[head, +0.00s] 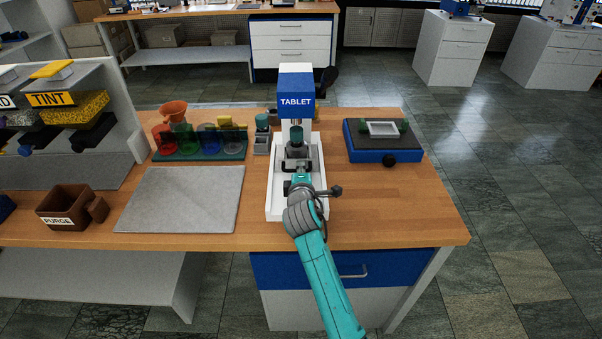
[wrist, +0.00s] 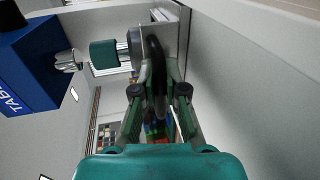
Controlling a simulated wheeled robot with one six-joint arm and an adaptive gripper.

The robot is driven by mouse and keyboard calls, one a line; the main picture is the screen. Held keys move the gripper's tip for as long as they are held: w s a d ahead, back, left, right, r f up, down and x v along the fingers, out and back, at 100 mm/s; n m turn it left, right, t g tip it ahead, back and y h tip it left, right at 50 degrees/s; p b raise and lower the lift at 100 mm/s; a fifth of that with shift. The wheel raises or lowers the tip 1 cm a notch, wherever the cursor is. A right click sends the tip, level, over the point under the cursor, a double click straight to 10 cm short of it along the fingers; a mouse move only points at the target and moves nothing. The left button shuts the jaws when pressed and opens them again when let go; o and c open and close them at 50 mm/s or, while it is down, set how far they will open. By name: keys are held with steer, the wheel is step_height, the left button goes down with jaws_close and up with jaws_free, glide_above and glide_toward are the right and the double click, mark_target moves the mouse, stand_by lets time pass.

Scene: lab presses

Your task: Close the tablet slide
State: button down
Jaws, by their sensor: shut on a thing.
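The tablet press (head: 296,96) stands on the wooden bench, with a blue head labelled TABLET and a white base. Its slide, a grey block with a dark green knob (head: 297,135) on top, sits low on the base in front of the column. The green knob also shows in the wrist view (wrist: 104,54), beside the silver punch (wrist: 67,60) and blue head. My gripper (head: 299,173) is in front of the slide. In the wrist view my gripper (wrist: 158,88) is shut on the black slide handle (wrist: 154,62). My wrist hides part of the base.
A blue scale-like device (head: 384,140) stands right of the press. A grey mat (head: 182,198) and a brown PURGE bin (head: 72,208) lie to the left. The bench's right front is clear.

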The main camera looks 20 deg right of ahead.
steer(key=shift+w+r, duration=0.1)
steer(key=c, duration=1.2)
jaws_free()
steer(key=shift+w, duration=0.1)
steer(key=v, duration=1.2)
